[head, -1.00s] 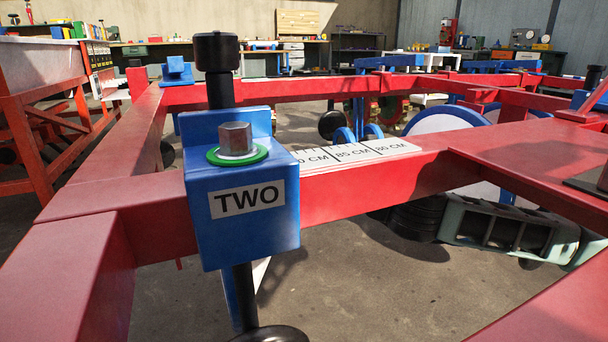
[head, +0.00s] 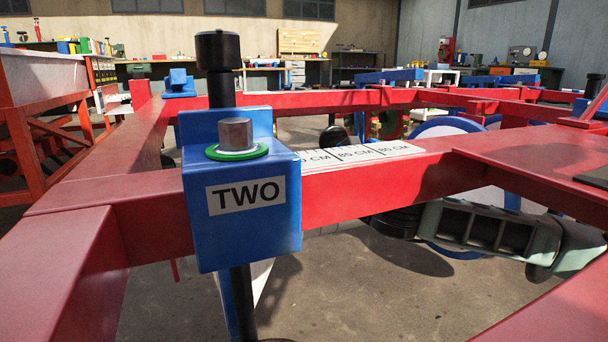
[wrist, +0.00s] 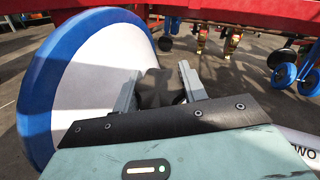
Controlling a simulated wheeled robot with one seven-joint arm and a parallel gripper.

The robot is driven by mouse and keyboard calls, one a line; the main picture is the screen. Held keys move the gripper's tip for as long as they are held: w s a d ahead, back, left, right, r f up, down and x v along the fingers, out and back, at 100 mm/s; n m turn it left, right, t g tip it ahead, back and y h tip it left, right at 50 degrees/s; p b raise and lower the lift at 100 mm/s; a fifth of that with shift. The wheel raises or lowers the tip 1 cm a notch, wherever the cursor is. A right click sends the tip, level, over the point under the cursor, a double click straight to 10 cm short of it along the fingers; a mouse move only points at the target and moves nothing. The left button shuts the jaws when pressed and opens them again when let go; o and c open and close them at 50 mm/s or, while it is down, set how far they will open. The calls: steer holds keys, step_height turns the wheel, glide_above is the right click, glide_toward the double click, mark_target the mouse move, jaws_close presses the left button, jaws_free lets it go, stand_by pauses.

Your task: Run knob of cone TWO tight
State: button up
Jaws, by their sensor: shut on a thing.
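In the wrist view my gripper (wrist: 160,88) has its two grey fingers closed around a dark, blurred thing (wrist: 156,88), which looks like the knob. The fingers hide part of it. A pale part with a label ending in "WO" (wrist: 303,153) shows at the right edge, beside the gripper body. In the head view a blue block (head: 240,232) labelled TWO sits on the red beam, with a grey metal stud (head: 236,133) and green ring (head: 236,152) on top. My fingertips cannot be made out in the head view.
A white disc with a blue rim (wrist: 75,85) stands close left of my fingers. A red beam (wrist: 215,12) crosses above them. Blue wheels (wrist: 284,75) lie to the right. In the head view a black post (head: 218,75) rises behind the blue block.

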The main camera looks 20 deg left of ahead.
steer(key=shift+m+t, duration=0.3)
steer(key=shift+m, duration=0.1)
steer(key=m+t+h+p, duration=0.2)
steer(key=m+t+h, duration=0.1)
steer(key=m+t, duration=0.1)
steer(key=shift+m, duration=0.4)
steer(key=m+t+h+p, duration=0.1)
steer(key=m+h, duration=0.1)
steer(key=m+t+h+p, duration=0.1)
steer(key=m+h+p, duration=0.1)
steer(key=m, duration=0.1)
steer(key=shift+w+d+r+t, duration=0.15)
steer(key=shift+d+r+t, duration=0.05)
steer(key=shift+t, duration=0.1)
steer(key=m+t+h+p, duration=0.1)
steer(key=m+h+p, duration=0.3)
steer(key=shift+d, duration=0.15)
steer(key=shift+w+d+f+m+h+p, duration=0.15)
steer(key=shift+m+h+p, duration=0.25)
steer(key=shift+m+h, duration=0.25)
steer(key=shift+s+a+f+m+h+p, duration=0.1)
steer(key=shift+m+h+p, duration=0.3)
steer(key=shift+m, duration=0.35)
steer(key=shift+d+h, duration=0.1)
steer(key=shift+h, duration=0.15)
steer(key=shift+w, duration=0.1)
steer(key=o, duration=1)
steer(key=shift+f, duration=0.1)
